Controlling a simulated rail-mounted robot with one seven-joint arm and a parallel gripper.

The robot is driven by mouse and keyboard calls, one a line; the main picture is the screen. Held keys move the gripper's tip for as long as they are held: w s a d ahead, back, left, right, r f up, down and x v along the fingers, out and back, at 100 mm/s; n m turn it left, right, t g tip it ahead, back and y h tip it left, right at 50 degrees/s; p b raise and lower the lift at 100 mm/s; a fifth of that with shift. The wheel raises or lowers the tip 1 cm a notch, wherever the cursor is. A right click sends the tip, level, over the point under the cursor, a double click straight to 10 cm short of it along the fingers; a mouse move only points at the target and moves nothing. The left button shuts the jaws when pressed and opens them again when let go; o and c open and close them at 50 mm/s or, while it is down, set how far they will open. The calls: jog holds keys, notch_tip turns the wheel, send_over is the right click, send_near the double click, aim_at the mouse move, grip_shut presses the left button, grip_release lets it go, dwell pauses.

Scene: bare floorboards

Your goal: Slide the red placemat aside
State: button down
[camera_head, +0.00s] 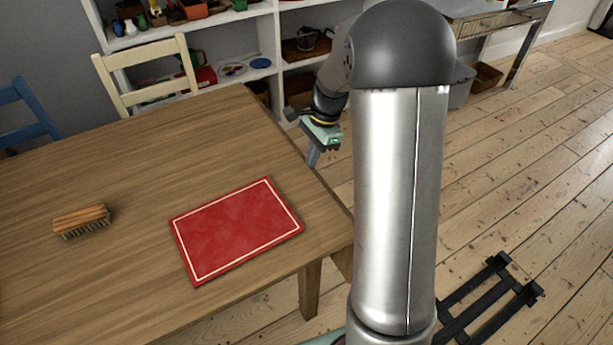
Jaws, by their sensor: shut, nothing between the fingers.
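The red placemat (236,228) lies flat on the wooden table, near its right corner. It has a thin pale border line and lies at a slant to the picture. My gripper (313,157) is beyond the table's right edge, above and to the right of the placemat and apart from it. Its fingers point down and are shut with nothing held. Part of my arm stands in front at the right and hides the floor behind it.
A wooden brush (82,219) lies on the table (130,160) left of the placemat. A cream chair (150,75) and a blue chair (25,115) stand behind the table. White shelves (262,70) with toys and pots stand at the back. The tabletop between brush and placemat is clear.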

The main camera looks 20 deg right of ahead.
aim_at(288, 199)
jog(key=x, duration=0.9)
jog(key=shift+s+a+f, duration=0.1)
jog(key=shift+a+f, duration=0.1)
jog(key=shift+f, duration=0.1)
jog(key=shift+s+a, duration=0.15)
jog(key=shift+a, duration=0.85)
jog(key=shift+s+a, duration=0.15)
jog(key=shift+a, duration=0.85)
